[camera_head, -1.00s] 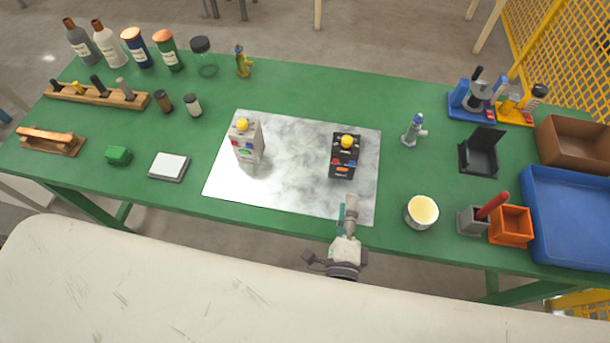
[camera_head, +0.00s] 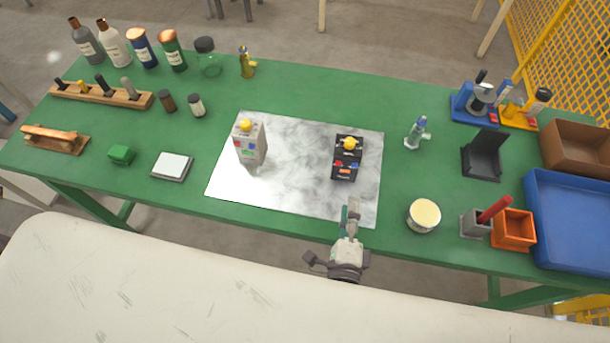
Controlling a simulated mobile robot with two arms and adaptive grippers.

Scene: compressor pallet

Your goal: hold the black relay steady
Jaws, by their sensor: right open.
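The black relay (camera_head: 346,165) stands on the right part of a grey marbled metal plate (camera_head: 295,185), with a yellow knob on top and small red, blue and orange parts on its face. A grey relay (camera_head: 250,148) with a yellow knob stands on the left part of the plate. My right gripper (camera_head: 350,208) is open and empty at the plate's front edge, in front of the black relay and apart from it. My left gripper is not in view.
A cream-topped cup (camera_head: 423,215), a grey holder with a red handle (camera_head: 476,224) and an orange bin (camera_head: 513,229) stand to the right. A blue tray (camera_head: 570,220) lies at the right edge. The plate between the relays is clear.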

